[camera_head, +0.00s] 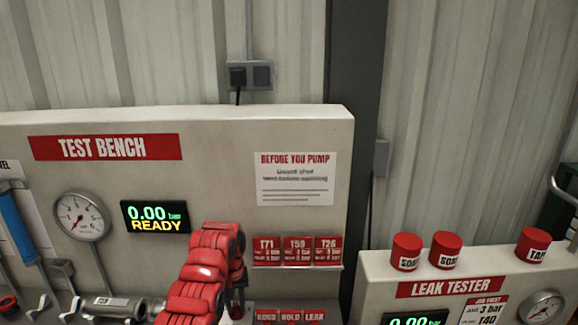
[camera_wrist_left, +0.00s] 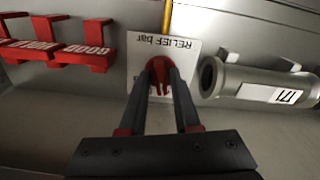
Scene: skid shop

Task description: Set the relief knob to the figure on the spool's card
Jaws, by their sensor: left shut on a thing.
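My left gripper (camera_head: 238,303) reaches down at the front of the test bench, partly hidden by its own red arm. In the left wrist view the gripper (camera_wrist_left: 162,82) is shut on the red relief knob (camera_wrist_left: 158,66). Behind the knob is a white plate (camera_wrist_left: 140,45) reading "RELIEF bar", upside down; its scale is mostly covered. A grey metal spool (camera_wrist_left: 235,84) with a white tag lies beside it; the tag seems to read T71. The spool also shows in the head view (camera_head: 110,307). Cards T71 (camera_head: 267,252), T59 (camera_head: 297,252) and T26 (camera_head: 328,251) hang on the panel; their small figures are unclear.
The bench display (camera_head: 156,217) reads 0.00 bar, READY, beside a round gauge (camera_head: 80,217). Red GOOD, HOLD and LEAK labels (camera_head: 291,317) sit below the cards. A blue-handled tool (camera_head: 15,225) hangs at left.

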